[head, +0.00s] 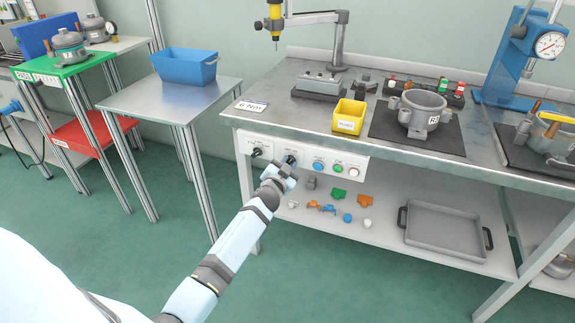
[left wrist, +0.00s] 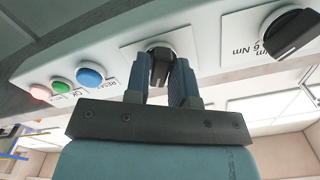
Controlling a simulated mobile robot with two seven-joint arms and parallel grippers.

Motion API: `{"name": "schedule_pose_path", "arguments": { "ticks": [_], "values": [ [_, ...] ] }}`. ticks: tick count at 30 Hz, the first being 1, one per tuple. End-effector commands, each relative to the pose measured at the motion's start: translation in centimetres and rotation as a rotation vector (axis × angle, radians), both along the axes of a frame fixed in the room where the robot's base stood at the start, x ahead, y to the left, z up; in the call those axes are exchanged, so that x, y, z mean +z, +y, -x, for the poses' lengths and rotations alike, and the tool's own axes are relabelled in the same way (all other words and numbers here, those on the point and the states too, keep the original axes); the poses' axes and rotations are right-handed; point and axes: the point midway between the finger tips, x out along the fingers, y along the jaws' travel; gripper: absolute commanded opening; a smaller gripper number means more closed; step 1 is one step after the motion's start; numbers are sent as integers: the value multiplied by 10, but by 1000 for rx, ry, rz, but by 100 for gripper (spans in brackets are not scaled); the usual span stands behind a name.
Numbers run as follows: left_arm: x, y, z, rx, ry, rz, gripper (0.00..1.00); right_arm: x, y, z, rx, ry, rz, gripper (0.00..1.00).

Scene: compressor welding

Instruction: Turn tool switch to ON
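The tool switch (left wrist: 159,68) is a black rotary knob on a white plate on the bench's front panel. Its handle stands upright in the left wrist view, where the panel shows upside down. My left gripper (left wrist: 163,85) has its fingers on both sides of this knob, and the handle fills the gap between them. In the head view my left gripper (head: 285,168) is at the panel and partly covers the switch (head: 291,159). The switch's ON and OFF marks cannot be read. My right gripper is not in view.
Another black knob (left wrist: 288,34), marked in Nm, sits beside the switch. Blue (left wrist: 90,76), green (left wrist: 62,84) and red (left wrist: 40,92) buttons are on its other side. A yellow bin (head: 349,117) and a pot-like housing (head: 420,112) stand on the bench above. Floor before the panel is clear.

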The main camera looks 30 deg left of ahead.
Motion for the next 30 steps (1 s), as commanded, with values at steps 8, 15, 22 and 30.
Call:
{"name": "schedule_pose_path", "arguments": {
  "ticks": [8,15,22,30],
  "values": [
    [0,0,0,0,0,1,43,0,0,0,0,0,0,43],
    [0,-4,14,-1,0,2,43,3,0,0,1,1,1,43],
    [1,-16,63,0,2,2,43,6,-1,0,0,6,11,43],
    [0,-28,115,0,1,2,43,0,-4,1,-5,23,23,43]
  ]
}}
